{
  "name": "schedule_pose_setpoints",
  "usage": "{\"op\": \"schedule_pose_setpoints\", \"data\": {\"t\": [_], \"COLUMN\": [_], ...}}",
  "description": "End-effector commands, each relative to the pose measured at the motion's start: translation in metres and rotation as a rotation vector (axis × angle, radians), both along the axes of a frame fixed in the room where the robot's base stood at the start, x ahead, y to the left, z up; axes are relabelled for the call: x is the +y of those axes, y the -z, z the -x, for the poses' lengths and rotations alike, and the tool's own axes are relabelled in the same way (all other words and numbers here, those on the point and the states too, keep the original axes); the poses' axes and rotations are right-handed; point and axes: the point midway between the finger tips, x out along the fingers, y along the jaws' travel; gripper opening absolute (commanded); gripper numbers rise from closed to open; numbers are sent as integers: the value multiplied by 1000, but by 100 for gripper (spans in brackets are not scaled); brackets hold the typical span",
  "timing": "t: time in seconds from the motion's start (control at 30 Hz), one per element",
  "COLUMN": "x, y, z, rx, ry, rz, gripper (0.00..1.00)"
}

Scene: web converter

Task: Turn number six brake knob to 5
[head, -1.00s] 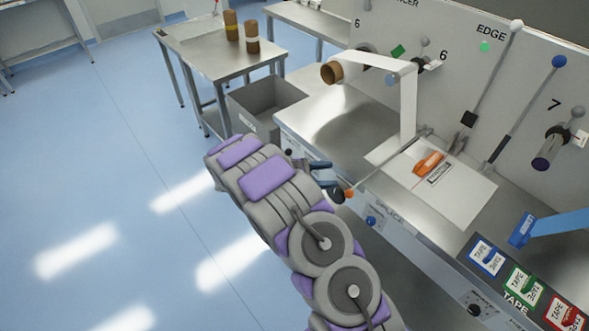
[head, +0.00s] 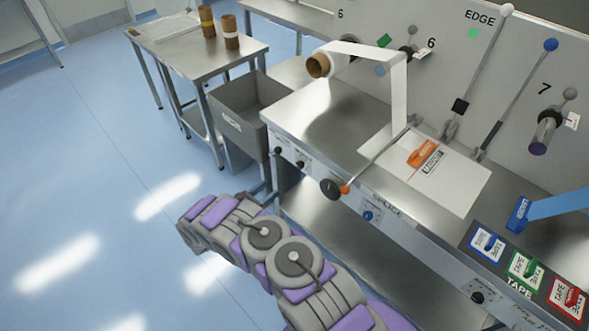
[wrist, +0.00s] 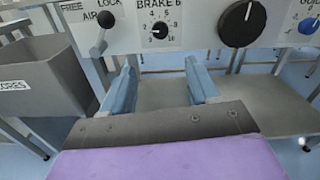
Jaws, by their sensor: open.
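The brake 6 knob (wrist: 159,30) is a small black knob with a white mark on a white numbered dial, under the label "BRAKE 6" in the wrist view. The exact number it points at is too small to tell. In the head view the knob (head: 300,163) is a small dark spot on the machine's front panel. My gripper (wrist: 160,82) is open and empty. Its two blue fingers stand apart, below and either side of the knob in the picture, not touching it. In the head view my gripper is mostly hidden by my arm.
Left of the knob is a lock/air lever (wrist: 100,36); right are a big black knob (wrist: 241,23) and a blue knob (wrist: 308,25). A grey bin (head: 240,110) stands left of the machine. A steel table (head: 190,50) stands behind it. Open floor lies left.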

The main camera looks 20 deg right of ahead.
Motion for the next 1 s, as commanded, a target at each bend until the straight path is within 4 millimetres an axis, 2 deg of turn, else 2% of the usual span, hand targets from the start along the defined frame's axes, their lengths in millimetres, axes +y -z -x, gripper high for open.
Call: {"op": "schedule_pose_setpoints", "data": {"t": [0.6, 0.8, 1.0], "x": [-114, -136, -145], "y": [1, 1, 0], "z": [-40, -49, -52], "rx": [-1, -2, -1], "ry": [5, 3, 1], "rz": [1, -1, -1], "gripper": [60, 60, 60]}}
